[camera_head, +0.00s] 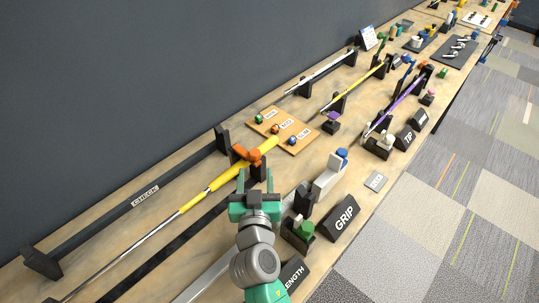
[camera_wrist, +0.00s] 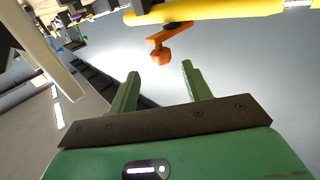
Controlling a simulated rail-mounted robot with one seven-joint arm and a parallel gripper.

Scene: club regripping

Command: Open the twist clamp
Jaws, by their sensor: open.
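The twist clamp shows as an orange knob and lever (camera_head: 246,154) at the yellow grip of a club (camera_head: 200,197). In the wrist view the orange lever (camera_wrist: 166,42) hangs just below the yellow grip (camera_wrist: 205,10). My gripper (camera_head: 256,181) is on the near side of the clamp in the head view. In the wrist view its two green fingers (camera_wrist: 160,72) are apart and empty, with the orange lever a little beyond their tips. The fingers do not appear to touch it. Part of the clamp's mount is hidden behind the gripper in the head view.
A wooden board (camera_head: 268,129) with small coloured pieces lies beyond the clamp. A black GRIP sign (camera_head: 343,217) and a white-and-blue device (camera_head: 331,174) stand to the right. A black CHECK rail (camera_head: 145,196) runs along the left, by the dark wall.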

